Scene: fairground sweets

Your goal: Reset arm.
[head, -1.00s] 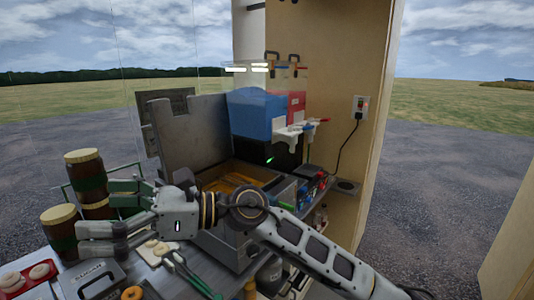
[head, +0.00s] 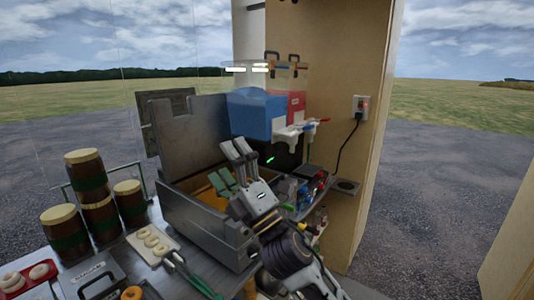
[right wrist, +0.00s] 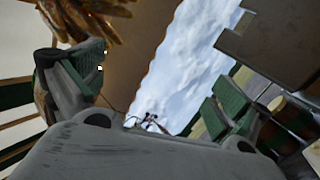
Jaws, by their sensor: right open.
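My right gripper (head: 229,167) is open and empty in the head view. It points up and to the left, above the front right part of the metal fryer (head: 190,219). Its green-padded fingers also show at both sides of the right wrist view (right wrist: 150,95), with nothing between them but distant background. My right forearm comes in from the bottom of the head view. My left gripper is not in view.
Several brown jars (head: 90,175) stand stacked at the left. A white tray (head: 168,257) of pale rings and green-handled tongs (head: 195,280) lie on the counter. A drink machine with blue (head: 252,117) and red tanks stands behind the fryer. A wooden panel (head: 330,60) rises at the right.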

